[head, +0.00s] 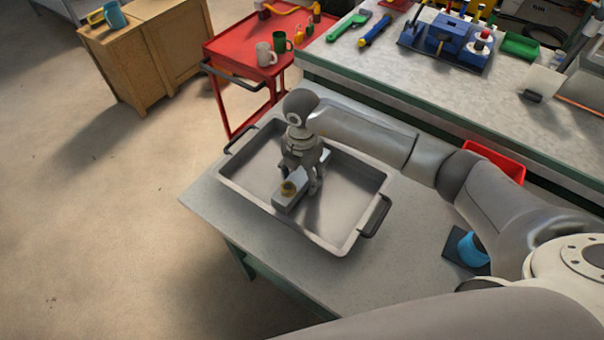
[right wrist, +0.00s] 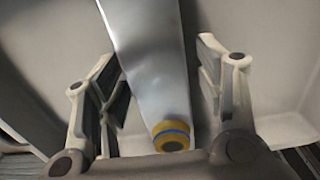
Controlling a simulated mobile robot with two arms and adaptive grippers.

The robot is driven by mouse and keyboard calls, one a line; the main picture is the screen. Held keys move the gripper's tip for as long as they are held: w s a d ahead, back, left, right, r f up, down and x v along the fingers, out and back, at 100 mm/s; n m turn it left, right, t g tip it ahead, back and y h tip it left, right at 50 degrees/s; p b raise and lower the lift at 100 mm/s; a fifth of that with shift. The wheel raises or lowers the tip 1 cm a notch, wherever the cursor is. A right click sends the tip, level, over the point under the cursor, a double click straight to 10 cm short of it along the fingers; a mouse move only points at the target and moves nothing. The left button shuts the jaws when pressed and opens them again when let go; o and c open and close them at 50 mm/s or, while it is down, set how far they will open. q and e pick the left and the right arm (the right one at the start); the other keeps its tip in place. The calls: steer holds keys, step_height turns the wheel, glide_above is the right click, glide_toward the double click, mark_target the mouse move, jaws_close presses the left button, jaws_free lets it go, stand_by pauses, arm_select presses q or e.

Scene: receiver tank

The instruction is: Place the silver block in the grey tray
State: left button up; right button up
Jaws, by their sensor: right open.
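The silver block (head: 283,203) is long and pale, with a brass-coloured fitting on its near end. It lies inside the grey tray (head: 338,245), apparently on the tray floor. My right gripper (head: 303,181) is down in the tray over the block and hides part of it. In the right wrist view, the block (right wrist: 145,55) runs between the two spread fingers of my right gripper (right wrist: 163,92). The fitting there shows a blue band. The fingers are open, with a visible gap on the right side. My left gripper is not in view.
The tray has dark handles and stands on a grey table (head: 225,210). A red bin (head: 495,160) and a blue round object (head: 472,248) are to the right. A red cart (head: 235,45) with mugs and a cluttered workbench (head: 440,95) stand behind.

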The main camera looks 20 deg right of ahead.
mark_target(302, 174)
step_height(302, 174, up, 12)
steer(key=b, duration=0.2)
steer(key=shift+r, duration=0.15)
